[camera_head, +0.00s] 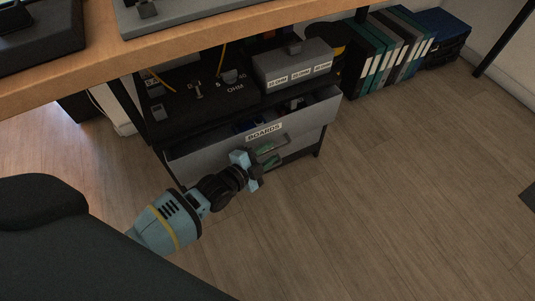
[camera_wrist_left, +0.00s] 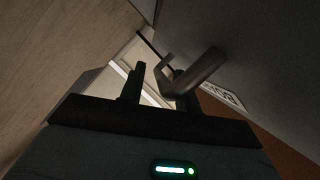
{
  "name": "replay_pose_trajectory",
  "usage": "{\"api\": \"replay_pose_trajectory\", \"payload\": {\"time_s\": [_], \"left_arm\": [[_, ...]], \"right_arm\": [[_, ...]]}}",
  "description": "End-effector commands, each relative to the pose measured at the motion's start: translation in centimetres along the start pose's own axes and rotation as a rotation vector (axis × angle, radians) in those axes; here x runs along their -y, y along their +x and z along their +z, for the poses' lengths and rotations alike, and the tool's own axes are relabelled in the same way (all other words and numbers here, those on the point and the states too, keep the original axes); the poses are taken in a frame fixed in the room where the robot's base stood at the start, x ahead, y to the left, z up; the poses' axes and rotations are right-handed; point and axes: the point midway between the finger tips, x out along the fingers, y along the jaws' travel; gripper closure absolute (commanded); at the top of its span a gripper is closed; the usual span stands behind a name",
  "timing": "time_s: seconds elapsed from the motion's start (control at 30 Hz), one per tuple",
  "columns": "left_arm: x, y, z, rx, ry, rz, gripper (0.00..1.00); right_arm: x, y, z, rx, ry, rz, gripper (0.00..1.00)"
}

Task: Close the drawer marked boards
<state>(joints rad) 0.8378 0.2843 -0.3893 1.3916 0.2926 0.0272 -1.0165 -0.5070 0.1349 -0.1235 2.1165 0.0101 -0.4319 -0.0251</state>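The drawer marked BOARDS (camera_head: 210,152) is a grey drawer in the low black cabinet under the workbench. It is partly pulled out, and dark and blue contents show behind its front. Its white label (camera_head: 264,131) sits near the top edge, with a bar handle (camera_head: 273,147) below. My left gripper (camera_head: 254,169) is in front of the drawer by the handle. In the left wrist view my left gripper (camera_wrist_left: 154,83) is open, with a gap between its fingers. The handle (camera_wrist_left: 205,72) is close to the right-hand finger; contact cannot be told. My right gripper is not in view.
A grey box with labels (camera_head: 288,68) stands on the cabinet top beside small parts. The wooden workbench (camera_head: 190,45) overhangs the cabinet. Binders (camera_head: 385,60) stand on the floor at the back right. The wooden floor (camera_head: 400,190) to the right is clear.

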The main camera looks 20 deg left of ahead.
Motion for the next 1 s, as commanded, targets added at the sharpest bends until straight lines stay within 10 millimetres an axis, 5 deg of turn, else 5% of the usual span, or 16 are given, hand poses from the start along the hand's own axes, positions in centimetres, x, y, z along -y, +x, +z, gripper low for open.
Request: {"api": "replay_pose_trajectory", "payload": {"time_s": [0.17,0.43,0.73,1.0], "left_arm": [[0.0,0.0,0.0,0.000,0.000,0.000,0.67],[0.1,0.0,0.0,0.000,0.000,-0.001,1.00],[0.2,0.1,0.2,0.000,0.002,-0.001,1.00],[2.2,1.4,3.1,-0.001,0.004,-0.001,1.00]], "right_arm": [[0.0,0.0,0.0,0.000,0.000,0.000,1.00],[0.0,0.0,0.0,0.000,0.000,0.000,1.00],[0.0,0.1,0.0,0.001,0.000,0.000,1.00],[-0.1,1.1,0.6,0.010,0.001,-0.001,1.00]]}}
